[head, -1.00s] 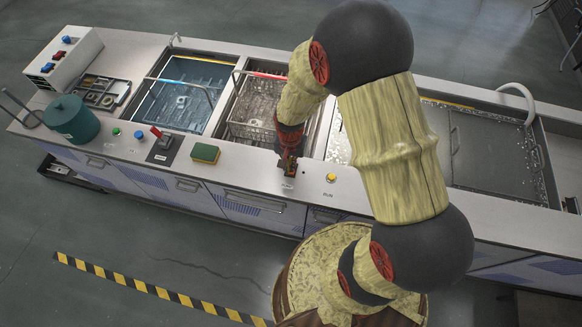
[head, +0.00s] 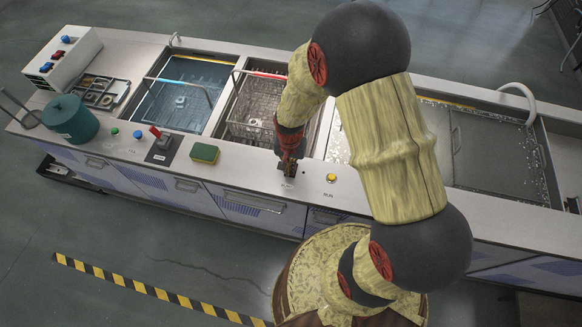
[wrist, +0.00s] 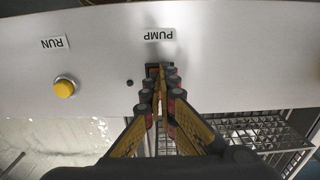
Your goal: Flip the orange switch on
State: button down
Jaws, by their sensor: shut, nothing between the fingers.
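My gripper (wrist: 160,78) is shut and empty, its fingertips pointing down at the counter's front strip. In the wrist view the tips are at a small dark switch housing (wrist: 152,70) beside the PUMP label (wrist: 159,34). The fingers cover most of that housing, so the orange switch and its position cannot be made out clearly. I cannot tell whether the tips touch it. In the head view my gripper (head: 289,171) is over the same spot, between the green-and-yellow sponge and the yellow button.
A yellow RUN button (head: 331,178) is right of my gripper. A sponge (head: 204,153), a red lever switch (head: 156,132), a blue button (head: 138,134) and a green pot (head: 71,119) are to the left. Behind are tanks and a wire basket (head: 256,100).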

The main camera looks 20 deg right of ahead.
jog(key=shift+r+p, duration=2.55)
jog(key=shift+r, duration=0.95)
jog(key=shift+s+n, duration=0.35)
jog(key=shift+n, duration=0.05)
jog(key=s+r+n+t+b, duration=0.2)
jog(key=s+r+b, duration=0.4)
jog(key=r, duration=0.6)
jog(key=s+r+n+t+b, duration=0.3)
jog(key=s+r, duration=0.4)
jog(key=r, duration=0.5)
jog(key=n+b, duration=0.1)
jog(key=b, duration=0.1)
jog(key=shift+s+r+t+b, duration=0.15)
jog(key=shift+t+b, duration=0.15)
jog(key=shift+b, duration=0.05)
